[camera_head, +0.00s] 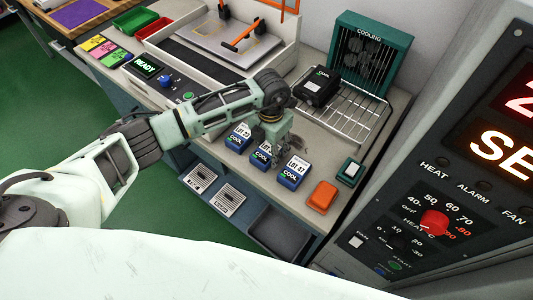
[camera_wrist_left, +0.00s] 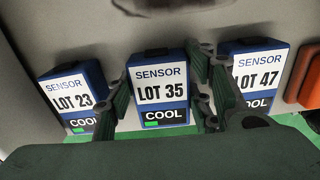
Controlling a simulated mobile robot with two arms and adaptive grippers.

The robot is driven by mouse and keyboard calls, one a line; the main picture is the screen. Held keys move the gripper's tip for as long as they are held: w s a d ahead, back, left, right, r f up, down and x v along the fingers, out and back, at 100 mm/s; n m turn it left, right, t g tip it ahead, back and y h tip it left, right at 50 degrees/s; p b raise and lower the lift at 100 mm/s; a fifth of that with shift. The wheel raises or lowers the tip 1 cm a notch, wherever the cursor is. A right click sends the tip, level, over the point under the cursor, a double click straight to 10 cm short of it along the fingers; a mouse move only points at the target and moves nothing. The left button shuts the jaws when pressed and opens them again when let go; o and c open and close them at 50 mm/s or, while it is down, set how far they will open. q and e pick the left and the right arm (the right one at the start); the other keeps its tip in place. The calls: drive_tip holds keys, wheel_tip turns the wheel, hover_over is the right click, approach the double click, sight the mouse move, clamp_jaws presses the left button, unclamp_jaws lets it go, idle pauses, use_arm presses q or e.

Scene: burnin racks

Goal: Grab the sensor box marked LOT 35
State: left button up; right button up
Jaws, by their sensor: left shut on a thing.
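The sensor box marked LOT 35 (camera_wrist_left: 160,92) is blue with a white label and a black COOL strip with a green mark. It stands in the middle of a row of three, and in the head view it (camera_head: 261,156) is partly hidden by my left gripper (camera_head: 272,146). My left gripper is shut on this box, with dark green fingers on both sides of it in the left wrist view. The LOT 23 box (camera_wrist_left: 72,98) is to its left and the LOT 47 box (camera_wrist_left: 257,77) to its right. My right gripper is not in view.
An orange block (camera_head: 321,196) and a small green-and-white block (camera_head: 350,172) lie right of the row. A wire rack (camera_head: 358,113) holds a black box (camera_head: 317,87) before the COOLING fan unit (camera_head: 369,52). A large control panel (camera_head: 440,190) stands at right.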

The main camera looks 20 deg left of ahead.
use_arm(q)
drive_tip(key=shift+c, duration=0.7)
